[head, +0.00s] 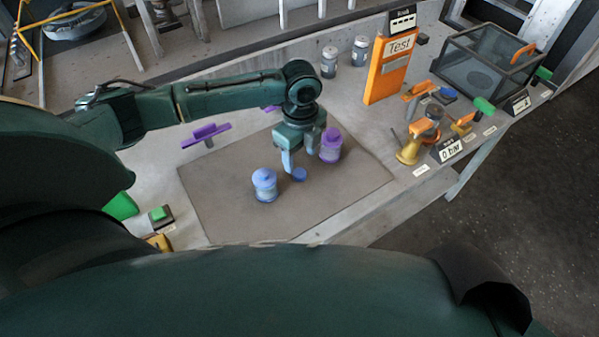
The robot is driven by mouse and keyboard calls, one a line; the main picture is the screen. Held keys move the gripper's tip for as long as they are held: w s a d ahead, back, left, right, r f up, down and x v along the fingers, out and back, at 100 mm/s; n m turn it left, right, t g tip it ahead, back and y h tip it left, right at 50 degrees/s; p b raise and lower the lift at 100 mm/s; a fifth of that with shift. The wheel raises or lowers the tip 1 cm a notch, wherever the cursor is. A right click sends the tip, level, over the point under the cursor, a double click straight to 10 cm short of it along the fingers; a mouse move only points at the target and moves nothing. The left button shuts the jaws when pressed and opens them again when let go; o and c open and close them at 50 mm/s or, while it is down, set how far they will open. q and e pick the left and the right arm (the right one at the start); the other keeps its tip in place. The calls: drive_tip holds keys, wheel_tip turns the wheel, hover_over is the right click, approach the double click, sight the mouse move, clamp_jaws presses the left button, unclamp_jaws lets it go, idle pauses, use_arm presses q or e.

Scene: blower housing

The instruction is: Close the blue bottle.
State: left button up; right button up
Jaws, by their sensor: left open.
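The blue bottle (264,187) stands upright on the brown mat, left of my left gripper. A small darker blue cap (299,175) lies on the mat just right of the bottle, apart from it. My left gripper (299,167) points down over the mat. It is open, with one light blue finger close to the cap; I cannot tell whether it touches the cap. A purple bottle (331,147) stands close to the gripper's right side. My right gripper is not in view.
The mat (225,212) is clear at its front and right. A purple handled part (206,133) is at its back left edge. Grey jars (329,62), an orange Test sign (388,70), a clear box (488,62) and orange-handled valves (422,130) stand behind and right.

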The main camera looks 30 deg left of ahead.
use_arm(q)
drive_tip(key=shift+f, duration=0.5)
drive_tip(key=shift+f+p, duration=0.3)
drive_tip(key=shift+f, duration=2.3)
drive_tip(key=shift+c, duration=0.3)
drive_tip(key=c, duration=1)
drive_tip(key=shift+o, duration=0.2)
drive_tip(key=shift+r, duration=0.1)
wheel_tip(320, 180, up, 10)
